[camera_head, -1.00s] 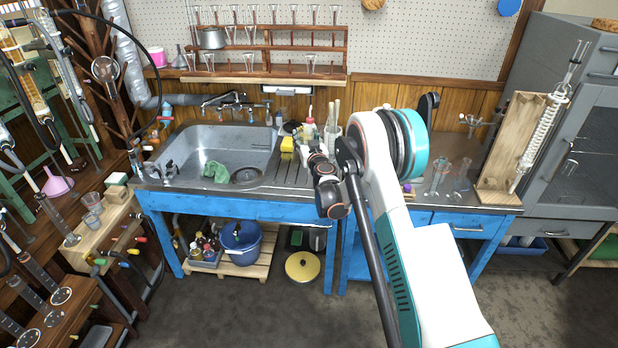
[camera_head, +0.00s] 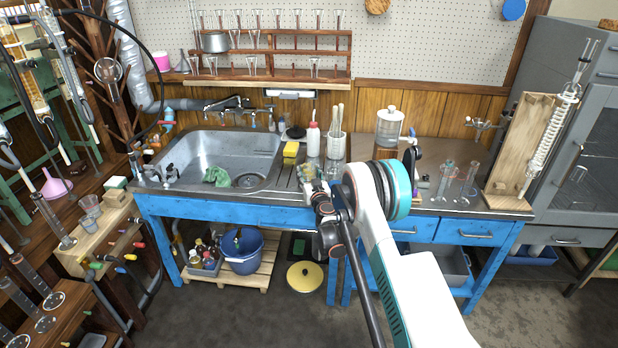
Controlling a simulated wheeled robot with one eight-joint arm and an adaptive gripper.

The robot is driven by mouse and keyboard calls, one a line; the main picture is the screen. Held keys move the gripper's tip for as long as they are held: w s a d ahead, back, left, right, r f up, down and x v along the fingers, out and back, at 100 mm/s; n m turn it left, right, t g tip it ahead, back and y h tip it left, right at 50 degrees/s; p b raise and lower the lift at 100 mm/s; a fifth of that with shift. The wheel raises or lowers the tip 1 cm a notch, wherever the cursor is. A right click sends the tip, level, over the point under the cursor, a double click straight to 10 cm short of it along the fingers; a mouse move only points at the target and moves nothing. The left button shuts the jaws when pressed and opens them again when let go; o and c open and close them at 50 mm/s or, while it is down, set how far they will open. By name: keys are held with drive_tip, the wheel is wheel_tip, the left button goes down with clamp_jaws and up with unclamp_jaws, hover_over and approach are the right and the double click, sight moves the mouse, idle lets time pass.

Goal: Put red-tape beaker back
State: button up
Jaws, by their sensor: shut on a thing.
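My gripper (camera_head: 311,182) is over the worktop just right of the sink, partly hidden by its own wrist. It is shut on a small clear glass vessel (camera_head: 307,172), which seems to be a beaker. The vessel is tiny here, and I cannot make out red tape on it. I cannot tell whether it touches the worktop.
The sink (camera_head: 214,150) with a green cloth lies to the left. A yellow sponge (camera_head: 290,149), a wash bottle (camera_head: 313,140) and a white holder of rods (camera_head: 335,146) stand behind my gripper. A lidded jar (camera_head: 389,126) and glass cylinders (camera_head: 447,180) stand to the right.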

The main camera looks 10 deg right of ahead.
drive_tip(key=shift+r, duration=0.1)
drive_tip(key=o, duration=1.2)
